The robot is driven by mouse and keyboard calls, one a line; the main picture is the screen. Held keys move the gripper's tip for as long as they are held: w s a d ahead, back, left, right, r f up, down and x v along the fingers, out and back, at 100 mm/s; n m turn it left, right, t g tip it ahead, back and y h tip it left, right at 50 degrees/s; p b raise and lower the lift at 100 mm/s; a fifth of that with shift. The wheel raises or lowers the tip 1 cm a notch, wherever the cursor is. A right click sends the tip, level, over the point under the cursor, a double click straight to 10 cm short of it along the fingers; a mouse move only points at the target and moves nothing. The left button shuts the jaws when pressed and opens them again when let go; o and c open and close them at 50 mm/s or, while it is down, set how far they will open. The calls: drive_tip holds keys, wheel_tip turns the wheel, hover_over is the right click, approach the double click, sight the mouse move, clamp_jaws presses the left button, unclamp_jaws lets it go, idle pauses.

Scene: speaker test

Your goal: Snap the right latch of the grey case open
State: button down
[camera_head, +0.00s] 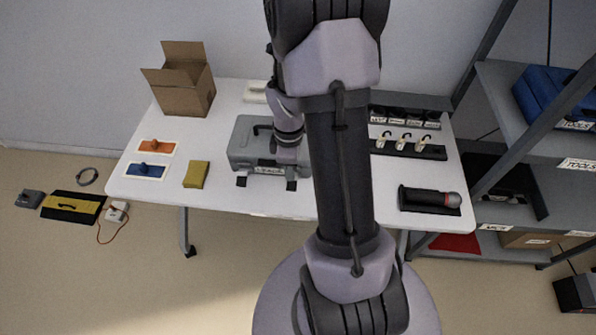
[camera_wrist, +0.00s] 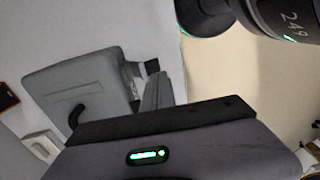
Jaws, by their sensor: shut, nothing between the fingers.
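The grey case (camera_head: 243,140) sits on the white table, with its dark handle on top and a pale label on its front. Its left latch (camera_head: 240,181) and right latch (camera_head: 291,185) show as small black tabs at the front edge. The case also shows in the wrist view (camera_wrist: 75,85), with one black tab (camera_wrist: 152,67), seemingly the right latch. My gripper (camera_wrist: 158,78) is shut and empty, its fingers very near that tab. I cannot tell whether they touch. In the head view my wrist covers the case's right part. How far the latch is turned is unclear.
The table (camera_head: 225,105) also holds an open cardboard box (camera_head: 185,98), a yellow sponge-like block (camera_head: 196,174), orange and blue trowel-like pieces at the left, a dark rack (camera_head: 425,152) and a black cylinder (camera_head: 425,198) at the right. A shelf stands beyond the table's right side.

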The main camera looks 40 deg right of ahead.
wheel_tip(320, 180, up, 9)
drive_tip(key=s+a+p, duration=0.2)
drive_tip(key=p, duration=0.1)
drive_tip(key=shift+s+a+f, duration=0.15)
drive_tip(key=shift+a+f, duration=0.05)
drive_tip(key=shift+a, duration=0.15)
